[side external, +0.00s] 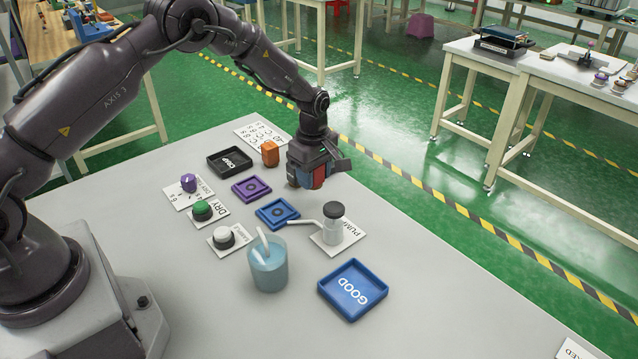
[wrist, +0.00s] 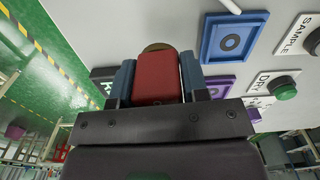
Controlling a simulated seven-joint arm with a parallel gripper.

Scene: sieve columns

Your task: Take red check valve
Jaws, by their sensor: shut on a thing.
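My gripper (side external: 312,178) is shut on the red check valve (side external: 318,178), holding it above the table near the back right edge. In the wrist view the red valve (wrist: 157,78) sits between the two blue fingers of my gripper (wrist: 157,82). It has a rounded red body with a brownish round end. In the side view the gripper and fingers hide part of the valve. I cannot tell how far above the table it is.
A pump bottle (side external: 333,226), a beaker (side external: 267,266) and a blue GOOD tray (side external: 353,288) stand in front. Buttons (side external: 203,210) are at left.

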